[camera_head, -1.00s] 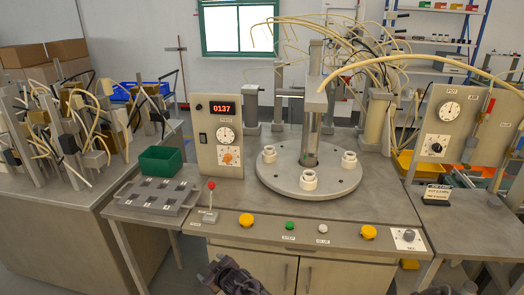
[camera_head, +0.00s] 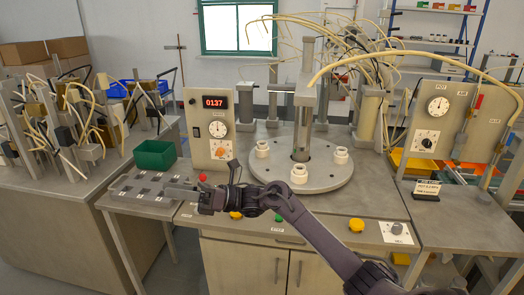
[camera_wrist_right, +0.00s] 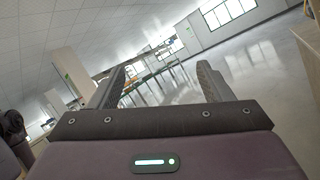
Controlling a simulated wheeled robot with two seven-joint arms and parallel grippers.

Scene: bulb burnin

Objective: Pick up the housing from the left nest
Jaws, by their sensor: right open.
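White round housings sit on the grey round turntable (camera_head: 320,182). The left one (camera_head: 262,149) is at the turntable's left edge, the front one (camera_head: 299,173) is nearest me, and the right one (camera_head: 341,155) is at the right. My right gripper (camera_head: 172,190) reaches across from the right, pointing left over the right part of the grey slotted tray, in front of and left of the left housing. It is apart from the housings. In the right wrist view, its jaws (camera_wrist_right: 161,80) are spread with nothing between them. My left gripper is not in view.
A control box with a red 0137 display (camera_head: 215,102) stands just left of the turntable. A vertical column (camera_head: 304,110) rises from its middle, with yellow hoses above. A green bin (camera_head: 154,155) is behind the slotted tray (camera_head: 128,193). My right forearm crosses the front panel.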

